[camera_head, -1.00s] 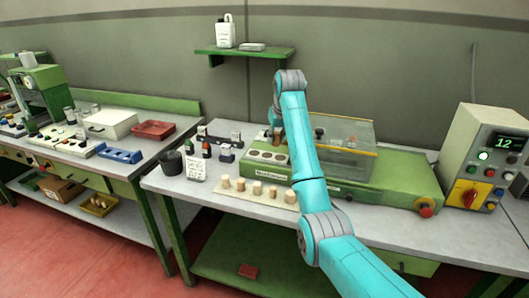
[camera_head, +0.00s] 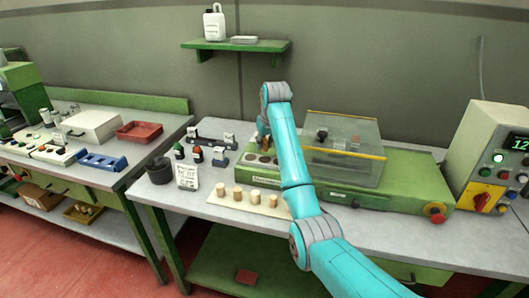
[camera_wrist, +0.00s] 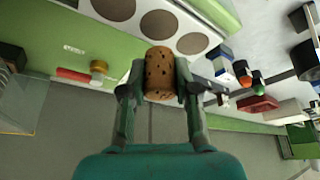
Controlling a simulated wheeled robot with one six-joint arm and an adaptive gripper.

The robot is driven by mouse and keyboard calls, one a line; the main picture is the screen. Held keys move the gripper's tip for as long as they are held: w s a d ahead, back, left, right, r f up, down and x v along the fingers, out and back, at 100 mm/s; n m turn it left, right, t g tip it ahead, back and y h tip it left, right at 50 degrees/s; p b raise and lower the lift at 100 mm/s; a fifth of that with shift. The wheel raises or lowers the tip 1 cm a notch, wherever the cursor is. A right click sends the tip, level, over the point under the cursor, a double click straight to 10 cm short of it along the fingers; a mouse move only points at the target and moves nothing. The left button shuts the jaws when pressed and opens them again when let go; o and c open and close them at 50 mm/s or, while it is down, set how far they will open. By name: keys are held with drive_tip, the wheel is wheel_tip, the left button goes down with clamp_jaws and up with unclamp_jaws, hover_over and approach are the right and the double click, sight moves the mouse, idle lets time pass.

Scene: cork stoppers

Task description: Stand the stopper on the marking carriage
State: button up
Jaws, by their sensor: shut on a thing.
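My gripper (camera_wrist: 160,78) is shut on a speckled brown cork stopper (camera_wrist: 160,70), held between its two fingers in the wrist view. In the head view my gripper (camera_head: 263,138) is small and partly hidden by my arm, over the left end of the green marking machine (camera_head: 400,185). A pale plate with dark round spots, apparently the carriage (camera_head: 248,157), lies at that end. In the wrist view the stopper's end appears beside one round spot (camera_wrist: 159,24); I cannot tell whether it touches.
Several pale stoppers stand on a cream board (camera_head: 215,200) in front of the machine. A clear cover (camera_head: 345,140) with a yellow edge stands right of my arm. A sign (camera_head: 187,176), a dark cup (camera_head: 160,170) and small bottles (camera_head: 197,154) stand at left.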

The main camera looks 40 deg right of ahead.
sight(265, 151)
drive_tip(key=shift+f, duration=1.9)
drive_tip(key=shift+f, duration=0.1)
drive_tip(key=o, duration=0.7)
drive_tip(key=shift+o, duration=0.2)
